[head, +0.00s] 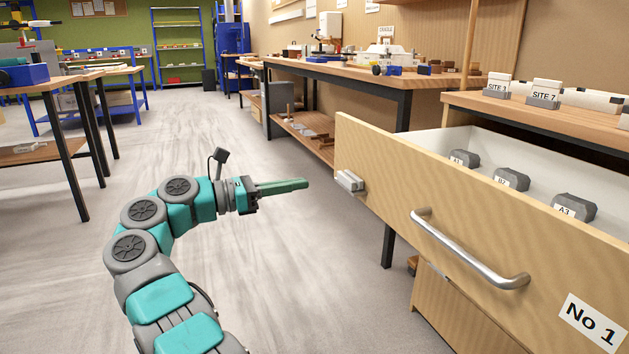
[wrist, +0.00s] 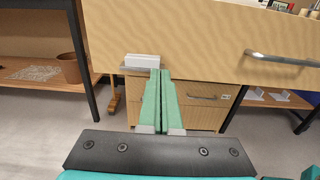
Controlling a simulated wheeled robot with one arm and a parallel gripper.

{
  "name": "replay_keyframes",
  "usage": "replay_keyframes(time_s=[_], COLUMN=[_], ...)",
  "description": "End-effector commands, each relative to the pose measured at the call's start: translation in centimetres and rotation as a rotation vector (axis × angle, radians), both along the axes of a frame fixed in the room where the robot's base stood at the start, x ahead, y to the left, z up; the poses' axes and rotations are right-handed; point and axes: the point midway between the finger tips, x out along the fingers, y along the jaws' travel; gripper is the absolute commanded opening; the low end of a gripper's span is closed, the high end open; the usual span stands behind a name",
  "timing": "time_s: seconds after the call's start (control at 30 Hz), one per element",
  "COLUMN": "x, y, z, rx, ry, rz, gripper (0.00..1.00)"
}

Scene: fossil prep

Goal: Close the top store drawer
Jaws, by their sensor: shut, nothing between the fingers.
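The top store drawer (head: 375,160) stands pulled out on the right in the head view, with a metal bar handle (head: 468,252) and a "No 1" label (head: 592,322) on its light wood front. Several grey labelled blocks (head: 511,179) lie inside it. My gripper (head: 306,183) is shut and empty, its green fingers pointing at the drawer front's left end, near a small grey-white block-like fitting (head: 349,182). In the wrist view the drawer front (wrist: 200,35) fills the top and the shut fingers (wrist: 160,75) point toward it, just right of the fitting (wrist: 142,61). I cannot tell whether they touch.
A lower drawer with a handle (wrist: 205,96) is shut below. The cabinet top (head: 560,118) carries "SITE" label cards (head: 545,91). A long workbench (head: 380,78) stands behind, another table (head: 60,80) at left. The floor (head: 270,150) between is clear.

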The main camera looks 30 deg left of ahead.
Motion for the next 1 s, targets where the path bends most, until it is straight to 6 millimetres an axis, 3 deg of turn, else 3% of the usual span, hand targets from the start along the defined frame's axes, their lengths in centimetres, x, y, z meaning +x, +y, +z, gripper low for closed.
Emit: replay_keyframes(time_s=[0.27, 0.8, 1.0], x=[1.6, 8.8, 10.4], y=[-1.3, -6.9, -8.0], z=[-0.2, 0.1, 0.0], rx=[-0.003, 0.000, -0.003], ry=[0.004, 0.002, 0.002], rz=[0.001, 0.001, 0.003], gripper=[0.00, 0.00, 0.00])
